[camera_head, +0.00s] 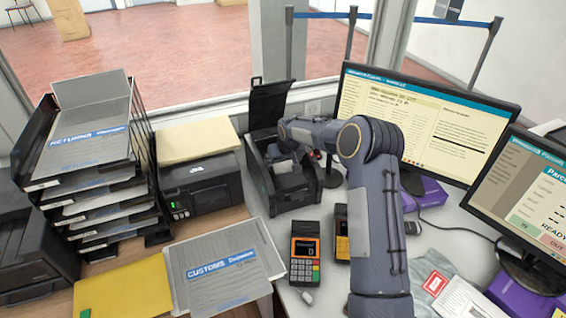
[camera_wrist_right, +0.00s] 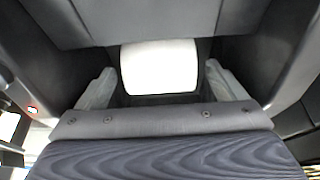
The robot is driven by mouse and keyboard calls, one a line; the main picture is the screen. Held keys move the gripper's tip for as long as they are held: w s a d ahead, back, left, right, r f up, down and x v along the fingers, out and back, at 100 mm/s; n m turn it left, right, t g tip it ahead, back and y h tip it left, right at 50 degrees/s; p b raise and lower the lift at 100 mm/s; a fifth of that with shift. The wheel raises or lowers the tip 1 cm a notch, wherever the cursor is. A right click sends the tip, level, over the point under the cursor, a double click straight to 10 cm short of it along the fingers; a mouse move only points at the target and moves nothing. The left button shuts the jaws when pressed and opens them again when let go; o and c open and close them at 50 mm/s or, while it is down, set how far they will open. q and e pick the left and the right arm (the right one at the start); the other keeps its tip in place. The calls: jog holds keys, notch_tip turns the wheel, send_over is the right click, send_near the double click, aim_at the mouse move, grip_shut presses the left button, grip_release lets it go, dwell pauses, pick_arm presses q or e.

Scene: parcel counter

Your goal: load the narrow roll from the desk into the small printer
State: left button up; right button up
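The small black printer (camera_head: 297,198) stands open on the counter, its lid (camera_head: 268,103) raised at the back. My right gripper (camera_head: 284,157) reaches down into it; the wrist and arm hide much of the opening in the head view. In the right wrist view, a white roll (camera_wrist_right: 159,67) lies inside the dark printer bay (camera_wrist_right: 160,99). The two pale fingers of my right gripper (camera_wrist_right: 161,88) stand apart on either side of the roll, with visible gaps, so it is open. How fully the roll is seated cannot be told. My left gripper is not in view.
A closed black printer (camera_head: 205,190) stands to the left, beside a rack of paper trays (camera_head: 85,165). A card terminal (camera_head: 305,252) and a yellow handheld device (camera_head: 342,230) lie in front. Monitors (camera_head: 425,125) stand to the right.

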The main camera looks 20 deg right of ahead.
jog(key=b+v, duration=0.1)
jog(key=v, duration=0.6)
jog(key=shift+s+r, duration=0.2)
jog(key=shift+r, duration=0.15)
dwell(0.5)
jog(key=s+a+r+y, duration=0.1)
jog(key=s+a+r, duration=0.1)
jog(key=s+r, duration=0.6)
jog(key=s+a+r+y, duration=0.15)
jog(key=s+r, duration=0.25)
jog(key=s, duration=0.8)
jog(key=s+a+f, duration=0.1)
jog(key=s+a, duration=0.3)
jog(key=s, duration=0.6)
jog(key=s+a+f+m+t+y, duration=0.1)
jog(key=s+a, duration=0.3)
jog(key=s, duration=0.7)
jog(key=shift+s+a+f, duration=0.2)
jog(key=shift+f, duration=0.6)
jog(key=shift+y, duration=0.25)
